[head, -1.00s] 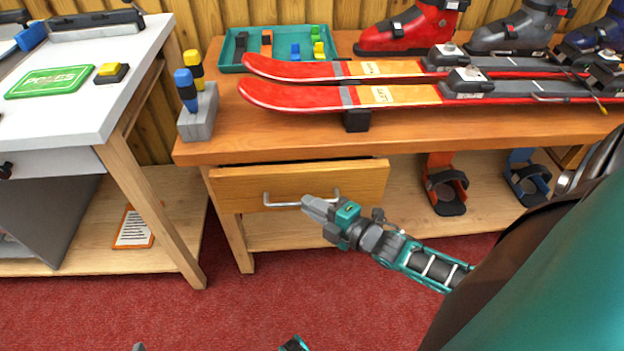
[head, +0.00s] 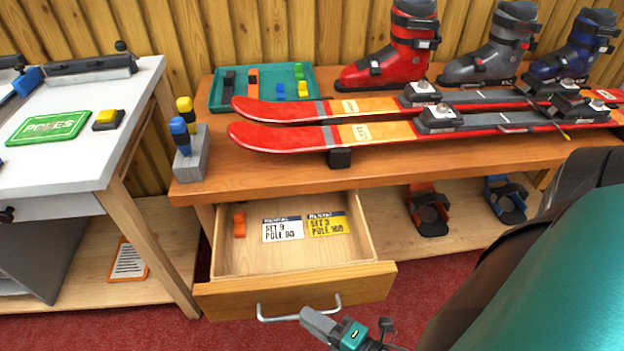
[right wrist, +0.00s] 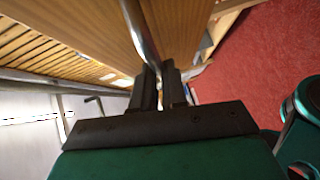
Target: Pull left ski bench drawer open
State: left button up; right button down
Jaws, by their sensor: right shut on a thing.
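The left ski bench drawer (head: 292,293) is open, pulled well out from under the wooden bench top. Inside lie a white rental card (head: 283,229), a yellow rental card (head: 327,226) and a small orange piece (head: 239,224). Its metal bar handle (head: 283,317) is on the drawer front. My right gripper (head: 312,318) is shut on the handle near its right part. In the right wrist view the fingers (right wrist: 161,80) close around the metal bar (right wrist: 140,35). My left gripper is not in view.
Red skis (head: 280,137), ski boots (head: 392,55) and a teal tray (head: 310,76) sit on the bench top (head: 400,172). A white table (head: 60,160) stands close on the left. Bindings (head: 429,212) lie on the lower shelf. Red carpet (head: 150,332) is in front.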

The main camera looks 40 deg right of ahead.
jog(key=shift+s, duration=0.1)
jog(key=c, duration=1.2)
grip_release()
jog(key=shift+o, duration=0.2)
jog(key=p+v, duration=0.1)
jog(key=v, duration=1.2)
jog(key=shift+r, duration=0.1)
